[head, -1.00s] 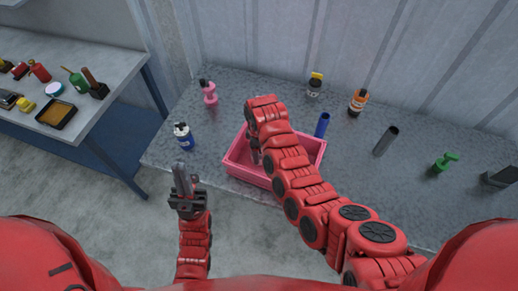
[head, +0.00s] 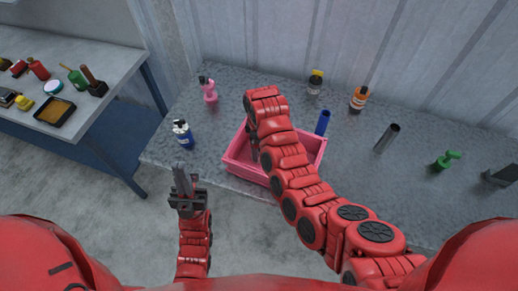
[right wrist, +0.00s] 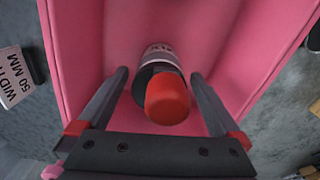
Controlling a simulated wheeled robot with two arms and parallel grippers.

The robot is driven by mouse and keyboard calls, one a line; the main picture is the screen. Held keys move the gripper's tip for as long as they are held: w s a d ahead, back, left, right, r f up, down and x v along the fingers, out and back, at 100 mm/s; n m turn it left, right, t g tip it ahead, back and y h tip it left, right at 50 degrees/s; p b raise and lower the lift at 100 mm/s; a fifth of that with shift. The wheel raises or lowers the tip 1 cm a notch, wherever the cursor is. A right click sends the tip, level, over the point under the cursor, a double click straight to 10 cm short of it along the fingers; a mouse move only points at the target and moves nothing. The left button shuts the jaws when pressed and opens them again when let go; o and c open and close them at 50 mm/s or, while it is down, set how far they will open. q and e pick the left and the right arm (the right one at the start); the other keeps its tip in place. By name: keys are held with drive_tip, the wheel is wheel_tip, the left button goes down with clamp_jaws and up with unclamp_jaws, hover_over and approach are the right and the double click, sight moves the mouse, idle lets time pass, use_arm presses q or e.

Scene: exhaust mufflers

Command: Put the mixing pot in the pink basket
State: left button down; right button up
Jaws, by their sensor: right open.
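The pink basket (head: 236,172) stands on the grey table in the head view, partly hidden by my right arm. In the right wrist view, a container with a red lid and a pale label (right wrist: 167,98), which I take to be the mixing pot, is inside the pink basket (right wrist: 235,40). My right gripper (right wrist: 160,74) is open, pointing down into the basket with one finger on each side of the pot. My arm hides the pot in the head view. My left gripper (head: 181,180) is empty, in front of the table; its finger gap is unclear.
Around the basket stand a blue-and-white bottle (head: 183,135), a pink bottle (head: 209,91), a blue cylinder (head: 323,122), an orange bottle (head: 358,99) and a dark tube (head: 386,138). A green bottle (head: 446,160) is farther right. A second table (head: 110,95) at left holds several items.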

drive_tip(key=shift+w+r+b, duration=0.15)
drive_tip(key=shift+r+b, duration=0.35)
drive_tip(key=shift+r, duration=0.2)
wheel_tip(320, 180, up, 7)
drive_tip(key=p, duration=0.3)
drive_tip(key=shift+r+p, duration=0.3)
drive_tip(key=shift+r, duration=0.4)
drive_tip(key=shift+a, duration=0.1)
